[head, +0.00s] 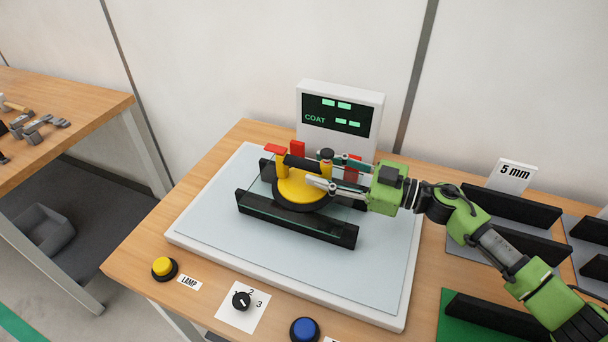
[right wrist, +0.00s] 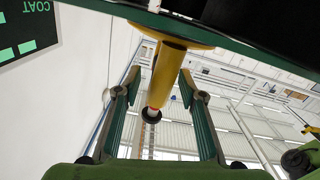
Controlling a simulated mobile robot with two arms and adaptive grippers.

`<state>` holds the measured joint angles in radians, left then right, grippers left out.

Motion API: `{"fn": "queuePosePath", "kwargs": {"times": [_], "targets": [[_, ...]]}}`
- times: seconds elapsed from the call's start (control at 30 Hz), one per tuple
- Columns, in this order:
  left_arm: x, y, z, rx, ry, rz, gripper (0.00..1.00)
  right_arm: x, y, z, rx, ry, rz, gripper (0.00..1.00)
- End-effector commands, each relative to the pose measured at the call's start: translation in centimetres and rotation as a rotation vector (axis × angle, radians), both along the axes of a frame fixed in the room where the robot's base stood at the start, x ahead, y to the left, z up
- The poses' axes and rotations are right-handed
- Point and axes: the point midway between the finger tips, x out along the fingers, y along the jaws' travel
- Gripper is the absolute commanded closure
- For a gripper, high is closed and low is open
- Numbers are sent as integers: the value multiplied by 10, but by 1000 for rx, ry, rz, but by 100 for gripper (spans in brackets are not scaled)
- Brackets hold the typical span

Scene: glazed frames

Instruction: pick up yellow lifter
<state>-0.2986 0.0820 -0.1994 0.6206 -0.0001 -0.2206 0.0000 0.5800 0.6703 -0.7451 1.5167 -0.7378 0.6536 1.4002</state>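The yellow lifter (head: 297,187) has a round yellow body with a black rim, upright yellow posts, a black handle bar (head: 302,163) and a red lever (head: 275,149). It sits at a glass pane (head: 341,213) held between black rails. My right gripper (head: 325,169) reaches in from the right, its two fingers apart on either side of the lifter's right post. In the right wrist view, a yellow post (right wrist: 168,72) with a dark tip stands between the open fingers (right wrist: 160,86), with gaps showing on both sides. My left gripper is not in view.
A white COAT display (head: 341,113) stands close behind the lifter. Black rails (head: 295,222) flank the pane on a pale mat (head: 205,228). A yellow button (head: 163,267), a knob (head: 241,300) and a blue button (head: 304,330) line the front. A 5 mm rack (head: 512,205) is at right.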

Motion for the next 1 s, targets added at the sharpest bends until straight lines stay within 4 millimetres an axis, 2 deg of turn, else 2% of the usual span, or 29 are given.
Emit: {"fn": "queuePosePath", "kwargs": {"times": [0.1,0.3,0.57,0.6,0.73,1.0], "targets": [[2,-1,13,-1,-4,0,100,6,18,4,4,2,2,63],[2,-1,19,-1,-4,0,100,15,37,2,2,-1,1,63],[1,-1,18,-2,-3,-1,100,16,39,0,-1,-1,1,63],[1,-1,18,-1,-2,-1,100,16,39,0,-1,-1,1,68],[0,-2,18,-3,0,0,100,16,39,0,1,0,1,100],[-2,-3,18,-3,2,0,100,16,39,5,7,-5,1,100]]}}
